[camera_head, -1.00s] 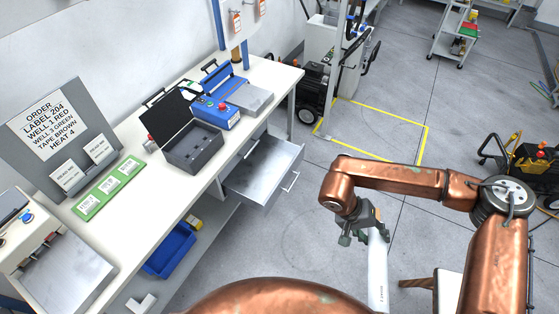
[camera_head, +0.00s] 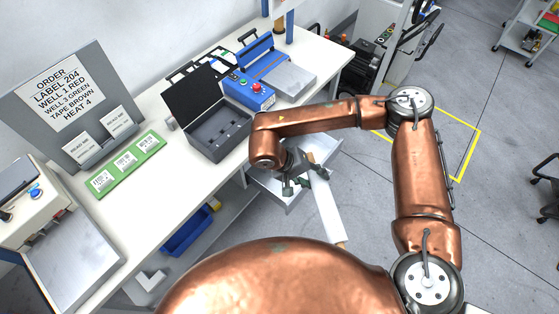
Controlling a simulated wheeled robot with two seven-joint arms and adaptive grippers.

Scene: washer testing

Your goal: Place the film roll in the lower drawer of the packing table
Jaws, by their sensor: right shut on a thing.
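The film roll (camera_head: 329,212) is a long white cylinder with a tan core end at its lower tip. My right gripper (camera_head: 300,183) is shut on its upper end, and the roll hangs tilted, its free end toward the lower right. The gripper and roll are over or just in front of the open grey metal drawer (camera_head: 322,150) below the tabletop of the packing table (camera_head: 180,190). My arm hides part of the drawer; the visible part of its inside looks empty. The height of the roll above the drawer is hard to tell. My left gripper is not in view.
On the tabletop stand an open dark case (camera_head: 217,136), a blue sealing machine (camera_head: 250,92), a green label board (camera_head: 127,164) and an order sign (camera_head: 65,95). A blue bin (camera_head: 188,232) sits on the shelf below.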

